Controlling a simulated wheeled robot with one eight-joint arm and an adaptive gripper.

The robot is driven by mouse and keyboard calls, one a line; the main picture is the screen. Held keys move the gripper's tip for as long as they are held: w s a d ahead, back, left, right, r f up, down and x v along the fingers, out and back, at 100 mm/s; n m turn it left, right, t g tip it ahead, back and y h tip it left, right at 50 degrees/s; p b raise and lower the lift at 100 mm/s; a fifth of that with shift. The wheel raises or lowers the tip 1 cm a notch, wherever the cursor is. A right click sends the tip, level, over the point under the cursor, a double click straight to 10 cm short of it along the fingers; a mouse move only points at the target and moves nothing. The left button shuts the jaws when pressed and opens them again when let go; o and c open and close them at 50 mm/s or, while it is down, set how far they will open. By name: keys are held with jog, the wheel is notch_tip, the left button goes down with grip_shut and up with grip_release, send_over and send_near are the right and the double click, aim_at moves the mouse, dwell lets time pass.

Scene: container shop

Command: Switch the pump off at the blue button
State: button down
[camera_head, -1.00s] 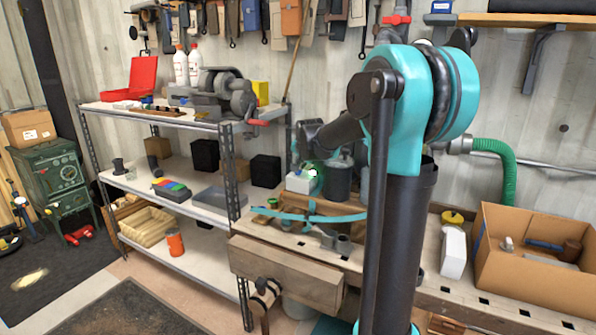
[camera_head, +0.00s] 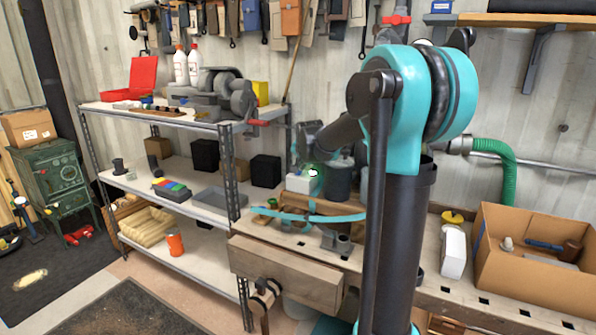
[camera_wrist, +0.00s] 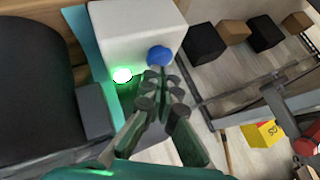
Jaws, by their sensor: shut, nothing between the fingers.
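The white box (camera_head: 300,184) stands on the workbench beside a dark grey cylinder (camera_head: 339,180), which may be part of the pump. In the wrist view the white box (camera_wrist: 135,28) fills the upper middle. Its blue button (camera_wrist: 159,55) faces me, and a lamp (camera_wrist: 122,75) beside it glows green. My gripper (camera_wrist: 157,86) is shut and empty, its fingertips right at the lower edge of the button in the picture. I cannot tell whether they touch it. In the head view the button cannot be made out, and my gripper's fingertips are not clear behind my arm.
A metal shelf (camera_head: 150,118) with a machine and bottles stands left of the bench. A teal curved strip (camera_head: 310,217) lies in front of the white box. Tools hang on the wall above.

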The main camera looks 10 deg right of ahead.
jog(key=shift+f, duration=0.2)
jog(key=shift+r, duration=0.4)
dwell(0.4)
jog(key=shift+r, duration=3)
